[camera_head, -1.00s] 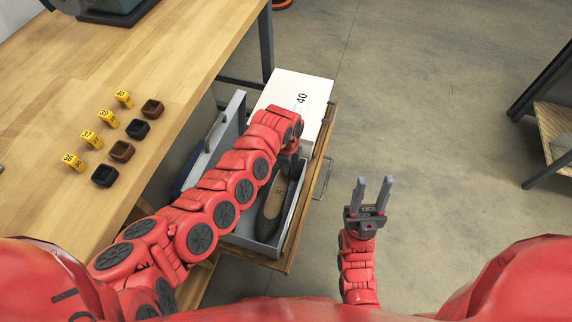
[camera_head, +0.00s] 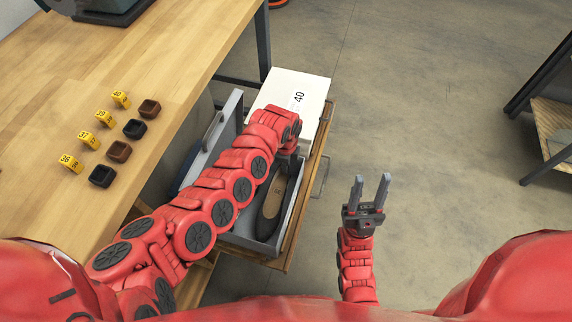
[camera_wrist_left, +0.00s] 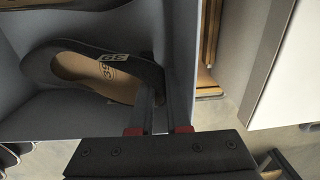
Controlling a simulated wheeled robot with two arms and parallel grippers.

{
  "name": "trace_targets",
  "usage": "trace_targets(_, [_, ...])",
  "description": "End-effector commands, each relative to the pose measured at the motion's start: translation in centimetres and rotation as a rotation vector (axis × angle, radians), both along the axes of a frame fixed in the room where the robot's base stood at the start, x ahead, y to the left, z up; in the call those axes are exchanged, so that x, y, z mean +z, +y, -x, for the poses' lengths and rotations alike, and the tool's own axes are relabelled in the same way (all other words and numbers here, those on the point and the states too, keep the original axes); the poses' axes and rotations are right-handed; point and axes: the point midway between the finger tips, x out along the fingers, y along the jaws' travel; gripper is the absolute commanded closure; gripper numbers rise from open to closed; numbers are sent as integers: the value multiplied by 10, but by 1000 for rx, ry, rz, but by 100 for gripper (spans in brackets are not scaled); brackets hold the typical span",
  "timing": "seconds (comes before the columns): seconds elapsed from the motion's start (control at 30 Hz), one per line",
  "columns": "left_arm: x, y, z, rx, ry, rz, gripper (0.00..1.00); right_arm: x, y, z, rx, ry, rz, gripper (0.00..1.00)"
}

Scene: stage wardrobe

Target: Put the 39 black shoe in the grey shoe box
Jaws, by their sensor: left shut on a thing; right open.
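The black shoe (camera_head: 268,212) with a tan insole lies inside the grey shoe box (camera_head: 250,244). In the left wrist view the black shoe (camera_wrist_left: 62,67) shows the number 39 on its insole, with the grey box (camera_wrist_left: 20,122) around it. My left gripper (camera_wrist_left: 155,108) is shut on the rim of the shoe at its heel end. In the head view its fingers are mostly hidden by my arm. My right gripper (camera_head: 367,190) is open and empty, to the right of the box and apart from it.
The box stands in a pulled-out wooden drawer (camera_head: 278,264), with a grey lid (camera_head: 214,140) upright at its left. A white box (camera_head: 307,90) marked 40 is behind it. The wooden table (camera_head: 60,110) carries yellow number markers (camera_head: 104,119) and small trays (camera_head: 119,151).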

Motion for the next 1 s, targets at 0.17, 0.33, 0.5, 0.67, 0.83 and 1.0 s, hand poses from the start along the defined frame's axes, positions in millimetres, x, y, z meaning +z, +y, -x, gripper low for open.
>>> trace_targets(0.17, [-2, 0, 0, -1, 1, 0, 100, -1, 0, 0, 0, 0, 0, 55])
trace_targets(0.33, [-4, 0, 0, -1, 1, 0, 100, -2, 0, 0, 0, 0, 0, 55])
trace_targets(0.5, [-6, 0, 0, -1, 1, -1, 100, -2, 0, 0, 0, 0, 0, 55])
trace_targets(0.67, [-7, 0, 0, -1, 1, 0, 66, -2, 0, 0, 0, 0, 0, 55])
trace_targets(0.83, [-7, 0, 0, 0, 0, 0, 50, -2, 0, 0, 0, 0, 0, 55])
trace_targets(1.0, [-6, 0, 0, 0, -1, 0, 50, -2, 0, 0, 0, 0, 0, 55])
